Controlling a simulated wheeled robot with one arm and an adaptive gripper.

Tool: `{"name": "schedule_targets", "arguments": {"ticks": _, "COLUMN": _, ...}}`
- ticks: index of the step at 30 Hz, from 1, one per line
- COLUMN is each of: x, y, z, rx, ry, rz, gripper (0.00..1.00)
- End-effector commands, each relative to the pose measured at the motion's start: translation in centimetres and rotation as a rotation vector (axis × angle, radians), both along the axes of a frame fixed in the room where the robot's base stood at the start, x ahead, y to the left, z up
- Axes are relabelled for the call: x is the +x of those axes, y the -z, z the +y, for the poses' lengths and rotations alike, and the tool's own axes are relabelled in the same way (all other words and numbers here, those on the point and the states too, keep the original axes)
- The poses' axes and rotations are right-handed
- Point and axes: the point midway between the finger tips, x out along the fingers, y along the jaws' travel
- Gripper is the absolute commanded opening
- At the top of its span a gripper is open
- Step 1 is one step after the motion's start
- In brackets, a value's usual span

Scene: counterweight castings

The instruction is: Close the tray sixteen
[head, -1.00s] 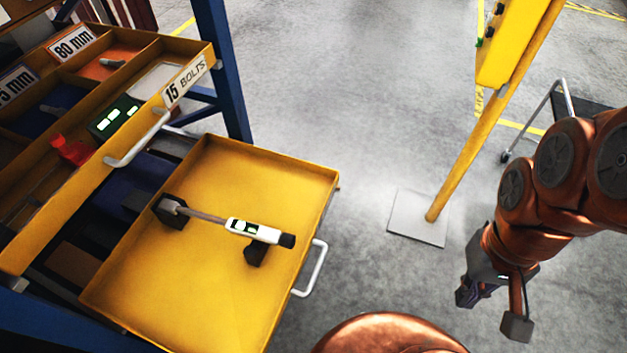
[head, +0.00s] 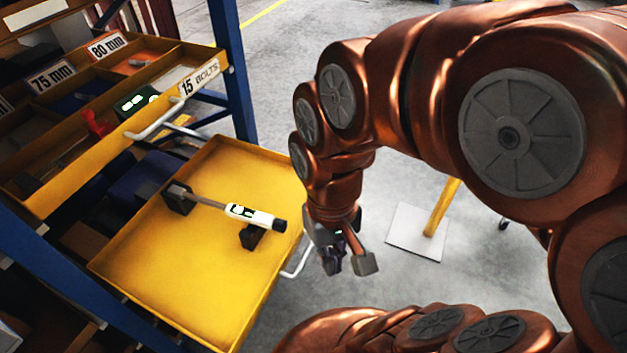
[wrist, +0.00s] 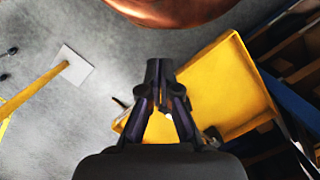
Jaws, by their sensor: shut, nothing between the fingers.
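A yellow tray (head: 185,285) is pulled out of the blue rack in the head view, below the tray labelled 15 BOLTS. I take it for tray sixteen, but its label is out of sight. A white and black digital torque wrench (head: 250,216) lies in it across two dark supports. The pale handle (head: 299,262) is on its right front side. My gripper (head: 333,268) is shut and empty, just right of the handle and apart from it in the picture. In the wrist view the shut fingers (wrist: 160,68) overlap the left edge of the yellow tray (wrist: 222,88).
The upper tray (head: 130,128), labelled 15 BOLTS, is also pulled out, with several compartments. A blue rack post (head: 228,60) stands behind the trays. A yellow post on a pale base plate (head: 412,232) stands on the floor to the right.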

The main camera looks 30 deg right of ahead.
Motion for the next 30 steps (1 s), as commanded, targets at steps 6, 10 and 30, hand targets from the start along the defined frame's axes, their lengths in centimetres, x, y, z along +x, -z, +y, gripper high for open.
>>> {"name": "schedule_targets", "arguments": {"ticks": 6, "x": 6.6, "y": 3.2, "z": 0.6, "rx": 0.112, "ry": 0.310, "rz": -0.014, "gripper": 0.00}}
{"name": "schedule_targets", "arguments": {"ticks": 10, "x": 11.2, "y": 4.8, "z": -0.1, "rx": 0.195, "ry": 0.540, "rz": -0.013, "gripper": 0.00}}
{"name": "schedule_targets", "arguments": {"ticks": 30, "x": 27.7, "y": 18.1, "z": -23.2, "rx": 0.657, "ry": 1.943, "rz": 0.161, "gripper": 0.00}}
